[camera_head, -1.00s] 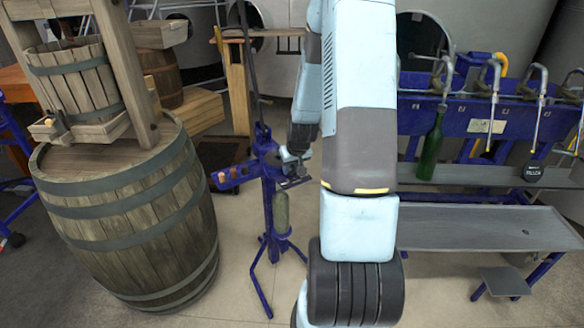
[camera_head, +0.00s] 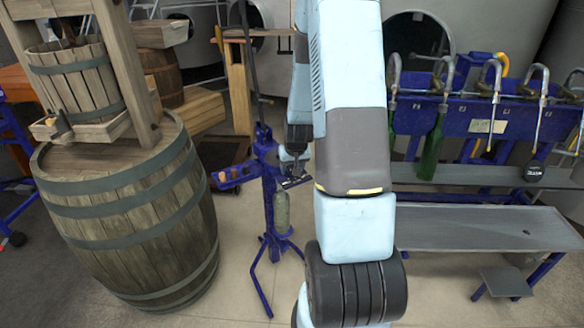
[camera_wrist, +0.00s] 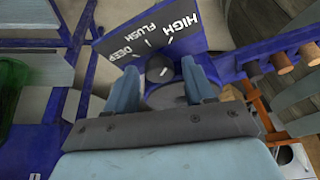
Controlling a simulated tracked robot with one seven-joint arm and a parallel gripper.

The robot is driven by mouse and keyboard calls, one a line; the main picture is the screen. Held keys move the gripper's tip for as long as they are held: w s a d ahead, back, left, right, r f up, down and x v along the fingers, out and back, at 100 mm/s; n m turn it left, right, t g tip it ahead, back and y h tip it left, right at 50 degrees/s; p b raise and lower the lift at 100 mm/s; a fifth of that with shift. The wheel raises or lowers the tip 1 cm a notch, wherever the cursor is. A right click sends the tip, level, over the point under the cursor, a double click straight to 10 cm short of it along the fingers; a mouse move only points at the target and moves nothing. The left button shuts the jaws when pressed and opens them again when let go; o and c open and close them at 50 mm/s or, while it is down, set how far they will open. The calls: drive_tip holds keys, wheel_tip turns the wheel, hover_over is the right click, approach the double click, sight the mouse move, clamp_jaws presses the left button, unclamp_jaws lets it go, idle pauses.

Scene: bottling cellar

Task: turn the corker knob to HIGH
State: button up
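The blue corker (camera_head: 268,190) stands on thin legs left of my arm, with a greenish bottle (camera_head: 282,212) upright in it. My gripper (camera_wrist: 159,72) is open, one finger on each side of the knob, with gaps showing. In the head view, my gripper (camera_head: 295,178) is at the corker, and the knob is hidden.
A large wooden barrel (camera_head: 130,215) stands left of the corker with a basket press (camera_head: 75,80) on it. Corks (camera_wrist: 283,62) sit in a blue holder beside the corker. A blue filler rack (camera_head: 470,120) with green bottles is at right. Floor shows around the corker's legs.

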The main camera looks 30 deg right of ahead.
drive_tip(key=shift+o, duration=0.2)
drive_tip(key=shift+r, duration=0.1)
drive_tip(key=shift+s+r, duration=0.2)
drive_tip(key=shift+r, duration=0.35)
drive_tip(key=v, duration=1.2)
drive_tip(key=shift+s, duration=0.15)
drive_tip(key=shift+a+r, duration=0.1)
drive_tip(key=shift+a, duration=0.05)
drive_tip(key=s+a+r+n+t, duration=0.1)
drive_tip(key=s+a+r, duration=0.35)
drive_tip(key=r, duration=0.25)
drive_tip(key=s+a+r+n, duration=0.1)
drive_tip(key=s+a+r, duration=0.2)
drive_tip(key=a+r, duration=0.35)
drive_tip(key=s+a+r, duration=0.3)
drive_tip(key=s+r, duration=0.1)
drive_tip(key=s, duration=0.2)
drive_tip(key=s+a+r+n+y, duration=0.1)
drive_tip(key=s+a+r, duration=0.1)
drive_tip(key=s+r, duration=0.2)
drive_tip(key=s, duration=0.3)
drive_tip(key=shift+s+a, duration=0.3)
drive_tip(key=shift+a, duration=0.1)
